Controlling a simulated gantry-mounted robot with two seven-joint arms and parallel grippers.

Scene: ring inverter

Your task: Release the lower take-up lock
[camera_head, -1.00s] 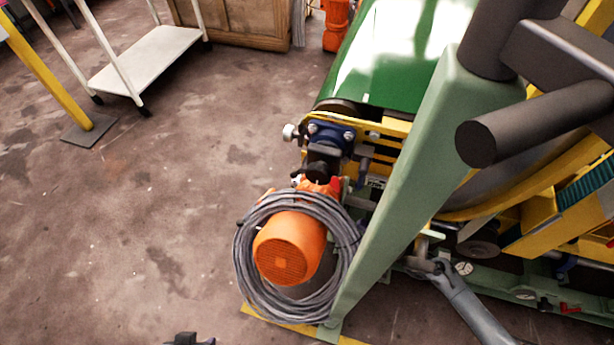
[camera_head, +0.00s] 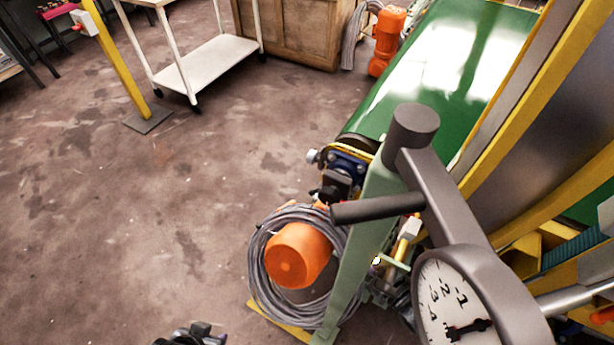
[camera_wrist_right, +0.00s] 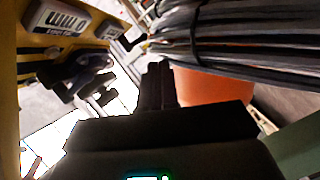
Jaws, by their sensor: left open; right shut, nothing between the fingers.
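I cannot tell for sure which part is the lower take-up lock. In the right wrist view, a dark handle-like part (camera_wrist_right: 85,65) sits beside a yellow frame (camera_wrist_right: 38,70) with a grey marked plate (camera_wrist_right: 65,20). My right gripper (camera_wrist_right: 158,78) is shut and empty, pointing between this part and a bundle of grey cable (camera_wrist_right: 240,30). It is apart from the dark part. In the head view I cannot make the right gripper out. My left gripper (camera_head: 190,333) is open and empty over the floor at the bottom edge, partly cut off.
A coil of grey cable (camera_head: 262,290) surrounds an orange motor (camera_head: 297,255). A green post (camera_head: 350,265), a dark crank handle (camera_head: 380,208) and a round dial (camera_head: 455,305) stand in front of the green-belted conveyor (camera_head: 425,75).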

